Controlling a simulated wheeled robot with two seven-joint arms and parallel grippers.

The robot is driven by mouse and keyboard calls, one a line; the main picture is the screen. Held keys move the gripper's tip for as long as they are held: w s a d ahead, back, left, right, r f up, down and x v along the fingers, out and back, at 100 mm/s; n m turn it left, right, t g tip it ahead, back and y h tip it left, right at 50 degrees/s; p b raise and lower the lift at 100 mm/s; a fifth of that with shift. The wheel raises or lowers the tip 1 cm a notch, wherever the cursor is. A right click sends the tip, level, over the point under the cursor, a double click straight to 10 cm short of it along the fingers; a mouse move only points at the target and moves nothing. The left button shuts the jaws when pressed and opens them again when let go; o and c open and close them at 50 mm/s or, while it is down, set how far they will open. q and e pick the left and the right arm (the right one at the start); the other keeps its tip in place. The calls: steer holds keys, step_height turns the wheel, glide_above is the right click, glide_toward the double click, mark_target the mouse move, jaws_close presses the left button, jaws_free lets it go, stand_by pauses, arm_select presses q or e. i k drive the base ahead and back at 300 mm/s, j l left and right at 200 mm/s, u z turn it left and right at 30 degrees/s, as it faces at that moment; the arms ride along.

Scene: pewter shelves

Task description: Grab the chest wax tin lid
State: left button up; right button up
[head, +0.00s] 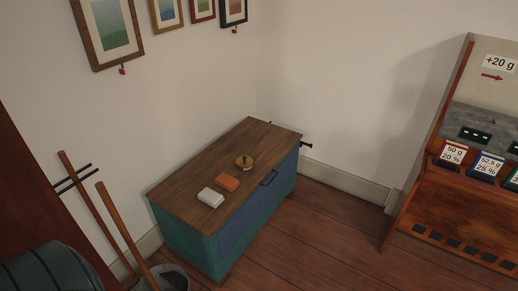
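A blue-green chest (254,218) with a brown wooden top (185,192) stands against the wall corner. On its top sits a small round brass-coloured tin (244,163), which appears to have a small knob on its lid. The tin is too small in the view to tell the lid clearly from its body. An orange block (226,182) and a white block (210,198) lie on the same top, nearer to me than the tin. Neither of my grippers shows in the head view.
A dark handle (269,178) sits on the chest's front. Wooden poles (124,232) stand in a bucket (172,278) at the lower left. A wooden display stand (455,205) with labelled packets is at the right. The plank floor (320,245) between is clear.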

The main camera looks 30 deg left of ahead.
mark_target(243, 162)
steer(key=i+u, duration=0.25)
steer(key=i, duration=0.2)
steer(key=i+l+u, duration=0.25)
steer(key=i, duration=0.15)
steer(key=i+l+u, duration=0.15)
steer(key=i+u, duration=0.15)
steer(key=i, duration=0.15)
steer(key=i+l+u, duration=0.15)
steer(key=i+u, duration=0.2)
steer(key=i+l+u, duration=0.7)
steer(key=k+j, duration=0.1)
